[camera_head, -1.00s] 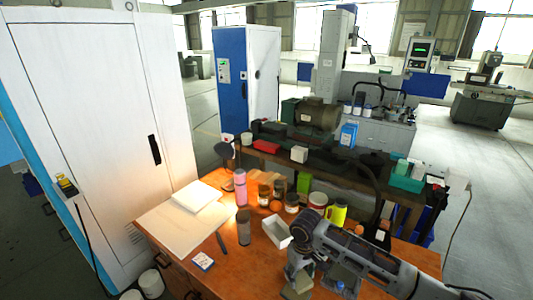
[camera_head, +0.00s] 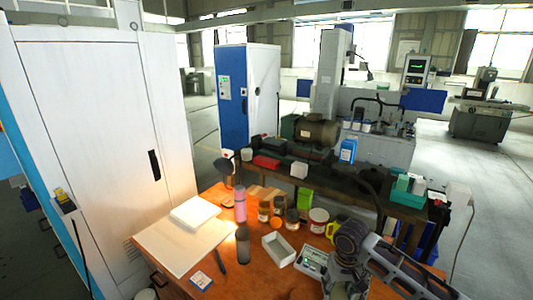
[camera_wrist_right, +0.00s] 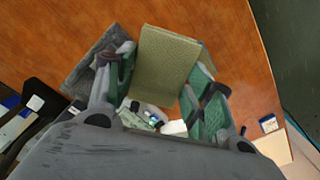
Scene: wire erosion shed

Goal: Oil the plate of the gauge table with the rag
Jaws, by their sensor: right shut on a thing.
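My right gripper (camera_wrist_right: 160,95) is shut on a folded olive-green rag (camera_wrist_right: 165,65), held between its green-padded fingers. A dark grey slab (camera_wrist_right: 88,62) shows behind the rag in the right wrist view, low over or on the wooden table; this may be the plate of the gauge table, but I cannot tell for sure. Whether the rag touches it is also unclear. In the head view my right gripper (camera_head: 343,280) is at the bottom right, and its fingertips and the rag are hidden or cut off there. My left gripper is not in view.
The wooden table (camera_head: 262,285) carries a pale board (camera_head: 165,243), a blue-and-white card (camera_head: 200,281), an open white box (camera_head: 279,248), an instrument case (camera_head: 312,261), a pink bottle (camera_head: 240,207) and several jars. A cluttered bench stands behind. Bare wood lies front centre.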

